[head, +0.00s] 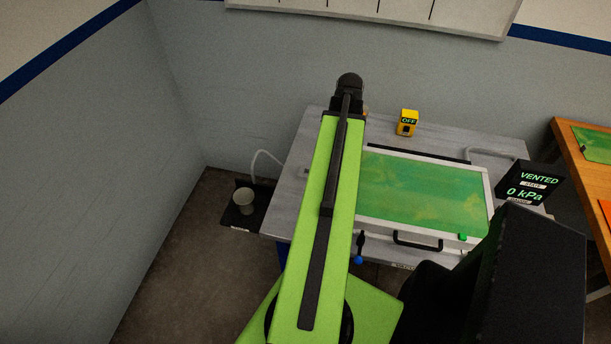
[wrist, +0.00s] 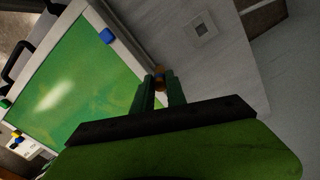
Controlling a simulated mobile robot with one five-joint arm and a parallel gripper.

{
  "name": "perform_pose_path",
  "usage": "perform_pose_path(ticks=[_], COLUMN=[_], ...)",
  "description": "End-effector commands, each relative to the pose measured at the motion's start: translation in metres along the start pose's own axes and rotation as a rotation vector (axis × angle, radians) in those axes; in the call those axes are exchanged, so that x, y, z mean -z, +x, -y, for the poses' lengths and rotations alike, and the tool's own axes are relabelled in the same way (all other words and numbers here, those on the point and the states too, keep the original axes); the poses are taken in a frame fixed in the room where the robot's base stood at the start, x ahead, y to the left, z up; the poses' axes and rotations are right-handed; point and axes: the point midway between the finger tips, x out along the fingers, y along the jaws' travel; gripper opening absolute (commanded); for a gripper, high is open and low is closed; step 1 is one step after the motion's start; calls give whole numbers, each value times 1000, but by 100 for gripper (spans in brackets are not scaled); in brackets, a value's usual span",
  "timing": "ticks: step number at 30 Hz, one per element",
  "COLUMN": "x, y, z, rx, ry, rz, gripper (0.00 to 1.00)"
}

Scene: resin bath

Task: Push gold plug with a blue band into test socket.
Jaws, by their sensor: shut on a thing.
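My gripper (wrist: 159,82) is shut on a small gold-orange piece, which looks like the gold plug (wrist: 160,70), with only its end showing between the green fingertips. I cannot make out a blue band on it. A pale square plate with a dark square centre (wrist: 203,30), which looks like the test socket, is on the grey bench top. The plug is apart from this plate in the wrist view, below and left of it. In the head view my arm hides the plate, and the fingertips and plug cannot be made out.
A green-windowed bath lid (head: 425,190) with a pale frame lies right of my arm. A yellow box reading OFF (head: 407,123) stands behind it. A black display reading VENTED, 0 kPa (head: 537,184) is at the right. A cup (head: 243,200) stands on a low shelf at left.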

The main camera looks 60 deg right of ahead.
Motion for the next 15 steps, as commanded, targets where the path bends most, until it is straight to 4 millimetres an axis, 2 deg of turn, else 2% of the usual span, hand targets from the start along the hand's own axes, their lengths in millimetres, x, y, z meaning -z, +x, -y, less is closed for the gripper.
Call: perform_pose_path(ticks=[5,15], x=[-4,-33], y=[7,62], z=[7,85], rx=[0,0], ry=[-26,-26], rz=[0,0], gripper=[0,0])
